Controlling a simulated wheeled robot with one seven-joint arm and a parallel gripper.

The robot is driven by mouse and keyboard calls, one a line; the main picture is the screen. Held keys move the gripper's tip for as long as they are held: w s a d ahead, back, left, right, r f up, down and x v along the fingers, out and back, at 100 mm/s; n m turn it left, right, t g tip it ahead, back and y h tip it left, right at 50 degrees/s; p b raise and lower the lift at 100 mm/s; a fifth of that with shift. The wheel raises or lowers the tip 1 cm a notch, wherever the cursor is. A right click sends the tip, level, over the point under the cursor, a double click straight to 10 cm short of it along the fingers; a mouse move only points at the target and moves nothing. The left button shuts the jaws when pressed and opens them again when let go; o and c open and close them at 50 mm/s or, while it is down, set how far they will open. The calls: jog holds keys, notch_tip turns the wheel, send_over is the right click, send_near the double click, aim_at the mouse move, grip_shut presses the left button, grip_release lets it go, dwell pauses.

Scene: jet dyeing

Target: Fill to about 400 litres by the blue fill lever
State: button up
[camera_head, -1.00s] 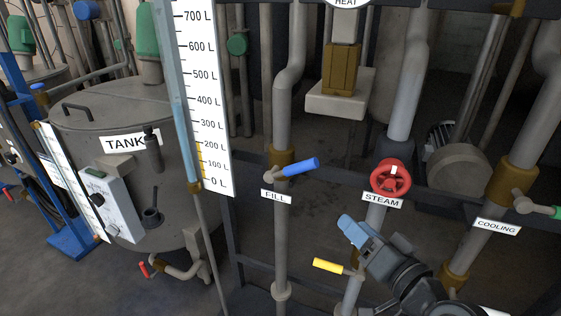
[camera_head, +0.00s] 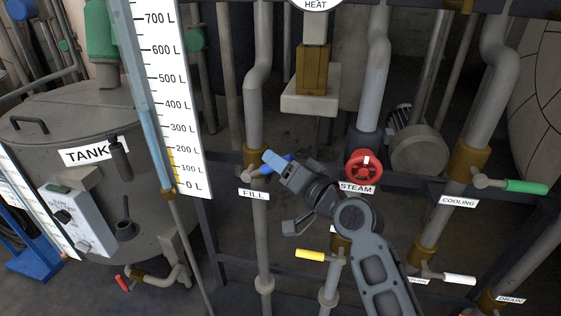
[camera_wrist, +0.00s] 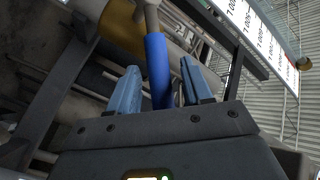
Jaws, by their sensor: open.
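The blue fill lever (camera_wrist: 158,68) lies between the two light-blue fingers of my open gripper (camera_wrist: 158,88) in the wrist view, with a gap seen at the right finger. In the head view the lever (camera_head: 288,158) is partly hidden behind my gripper (camera_head: 275,160). It points right and slightly up from its valve, above the FILL label (camera_head: 254,195). The level gauge (camera_head: 181,100) stands left of the fill pipe, marked from 0 to 700 L, with a yellow band low on its scale. I cannot clearly tell the liquid level in its tube.
The red steam wheel (camera_head: 363,167) is close to the right of my gripper. A yellow lever (camera_head: 310,255) is below it. The green cooling lever (camera_head: 525,186) and a white lever (camera_head: 459,279) are further right. The tank (camera_head: 60,115) stands at left.

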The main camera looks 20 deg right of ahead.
jog(key=shift+w, duration=0.15)
jog(key=shift+c, duration=0.4)
grip_shut()
